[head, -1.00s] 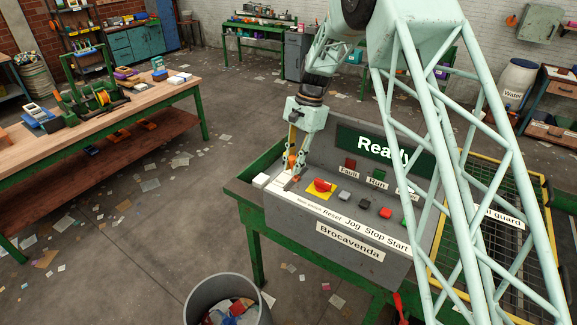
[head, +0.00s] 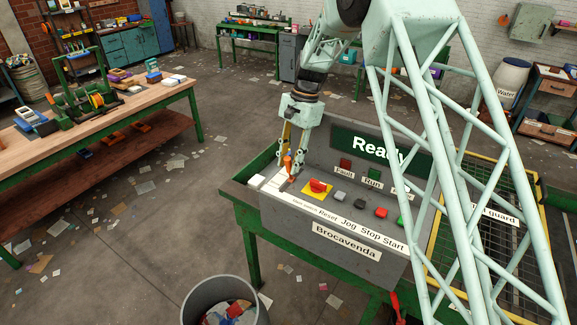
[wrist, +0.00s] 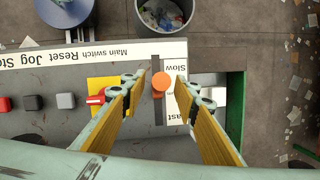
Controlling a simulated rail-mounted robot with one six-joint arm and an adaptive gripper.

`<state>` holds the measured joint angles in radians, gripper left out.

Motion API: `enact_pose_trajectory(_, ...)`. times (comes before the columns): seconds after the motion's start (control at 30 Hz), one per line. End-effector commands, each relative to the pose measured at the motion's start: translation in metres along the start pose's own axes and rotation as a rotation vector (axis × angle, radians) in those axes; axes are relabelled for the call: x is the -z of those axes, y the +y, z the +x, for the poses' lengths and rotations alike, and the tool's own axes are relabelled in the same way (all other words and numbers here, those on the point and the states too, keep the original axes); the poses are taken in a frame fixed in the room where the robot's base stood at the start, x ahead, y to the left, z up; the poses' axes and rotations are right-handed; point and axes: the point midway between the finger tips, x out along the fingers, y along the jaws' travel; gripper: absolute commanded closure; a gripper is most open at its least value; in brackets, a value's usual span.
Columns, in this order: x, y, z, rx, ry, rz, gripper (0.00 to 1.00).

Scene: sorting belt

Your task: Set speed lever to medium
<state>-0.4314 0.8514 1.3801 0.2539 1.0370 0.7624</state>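The speed lever is an orange-topped lever (head: 288,165) at the left end of the grey control panel (head: 345,268). In the wrist view its round orange knob (wrist: 161,83) stands over a dark slot, nearer the "Slow" end of the white label plate (wrist: 176,70) than the "Fast" end. The middle of that plate is partly hidden by a finger. My gripper (wrist: 157,90) is open, pointing down, with one finger on each side of the knob. Gaps show between the knob and both fingers. In the head view my gripper (head: 291,172) partly covers the lever.
The red main switch on a yellow plate (head: 318,188) sits just right of my gripper, close to one finger. Grey, red and green buttons (head: 381,213) continue to the right. A bin of scraps (head: 225,302) stands on the floor before the panel.

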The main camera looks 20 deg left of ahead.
Motion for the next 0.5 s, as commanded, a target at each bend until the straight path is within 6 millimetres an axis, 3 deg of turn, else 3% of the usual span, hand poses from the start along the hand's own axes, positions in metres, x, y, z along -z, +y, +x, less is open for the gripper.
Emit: enact_pose_trajectory(0.5, 0.0, 0.0, -0.072, 0.002, 0.0, 0.0, 0.72)
